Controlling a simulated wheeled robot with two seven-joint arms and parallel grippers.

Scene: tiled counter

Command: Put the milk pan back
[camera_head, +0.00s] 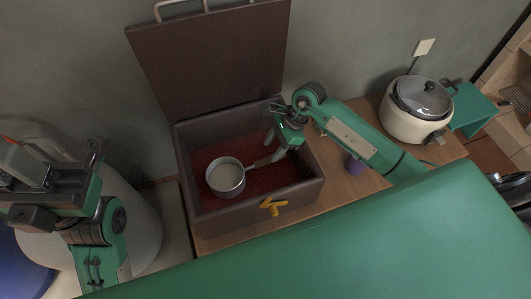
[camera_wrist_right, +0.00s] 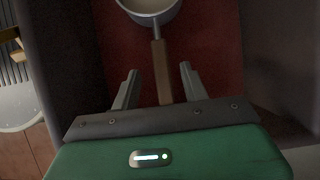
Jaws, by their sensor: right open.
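The milk pan (camera_head: 226,178) is a small metal pan with a wooden handle (camera_head: 268,158). It sits inside a dark brown box (camera_head: 245,209) with a red lining and a raised lid (camera_head: 212,62). My right gripper (camera_head: 284,146) is over the box at the handle's end. In the right wrist view the right gripper (camera_wrist_right: 157,88) is open, with one finger on each side of the wooden handle (camera_wrist_right: 161,72); the pan (camera_wrist_right: 150,10) is cut off at the top edge. My left gripper (camera_head: 50,185) is at the far left, away from the box; its fingertips are unclear.
A cream cooker (camera_head: 408,124) with a glass lid stands on the wooden counter to the right, near my right arm. A purple object (camera_head: 355,165) is partly hidden by that arm. A yellow latch (camera_head: 273,207) is on the box's front. The wall is close behind the lid.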

